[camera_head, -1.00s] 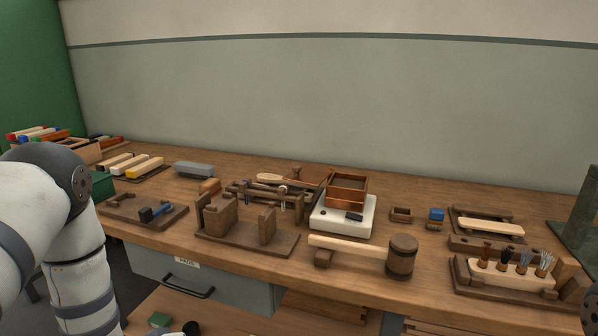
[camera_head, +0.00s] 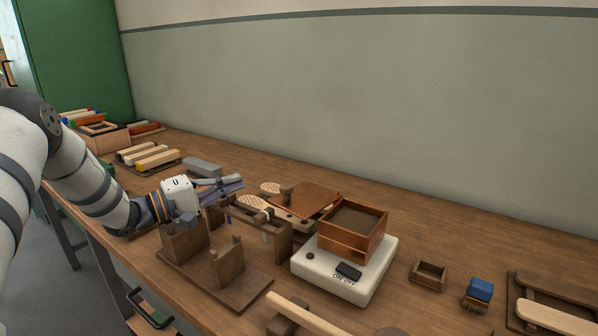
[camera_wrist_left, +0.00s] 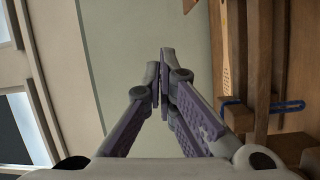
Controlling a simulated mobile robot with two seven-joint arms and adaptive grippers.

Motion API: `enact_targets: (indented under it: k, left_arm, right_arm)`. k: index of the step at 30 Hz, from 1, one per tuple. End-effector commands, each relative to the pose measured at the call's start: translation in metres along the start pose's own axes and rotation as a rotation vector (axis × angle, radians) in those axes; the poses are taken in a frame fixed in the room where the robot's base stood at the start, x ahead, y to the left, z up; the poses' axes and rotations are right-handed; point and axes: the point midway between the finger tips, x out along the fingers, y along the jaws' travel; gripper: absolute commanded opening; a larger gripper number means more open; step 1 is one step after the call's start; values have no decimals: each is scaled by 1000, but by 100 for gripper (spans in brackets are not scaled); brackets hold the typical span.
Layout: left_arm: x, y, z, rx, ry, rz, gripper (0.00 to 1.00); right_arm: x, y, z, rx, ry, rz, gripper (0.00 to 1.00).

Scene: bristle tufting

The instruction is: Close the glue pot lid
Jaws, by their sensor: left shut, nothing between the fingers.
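The glue pot appears to be the open square copper-brown box (camera_head: 352,228) on a white base (camera_head: 340,280) with a black on/off switch. Its lid appears to be the flat reddish-brown panel (camera_head: 310,198) at the box's left side, folded outward and open. My left gripper (camera_head: 240,183) is shut and empty, left of the lid and apart from it, with its fingers pointing right. In the left wrist view its fingertips (camera_wrist_left: 163,62) meet with nothing between them. My right gripper is not in view.
A dark wooden stand (camera_head: 228,262) with upright blocks stands below my left gripper. A rack (camera_head: 265,222) with hanging tools and pale brush boards (camera_head: 270,188) lie between gripper and pot. A small wooden tray (camera_head: 428,274) and a blue-topped brush (camera_head: 478,292) are to the right.

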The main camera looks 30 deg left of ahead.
Motion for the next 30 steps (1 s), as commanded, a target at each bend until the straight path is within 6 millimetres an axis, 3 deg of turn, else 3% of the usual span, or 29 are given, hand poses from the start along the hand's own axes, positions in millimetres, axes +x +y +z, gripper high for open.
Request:
enact_targets:
  k: [5,17,21,30]
  left_arm:
    - [14,-3,1,0,-2,-4,0]
    - [100,-6,2,-1,-3,-7,0]
    - [93,7,21,0,2,7,0]
    - [87,0,38,0,1,0,0]
  right_arm:
    - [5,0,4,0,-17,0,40]
    - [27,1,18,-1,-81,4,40]
    - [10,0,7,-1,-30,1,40]
    - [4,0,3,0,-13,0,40]
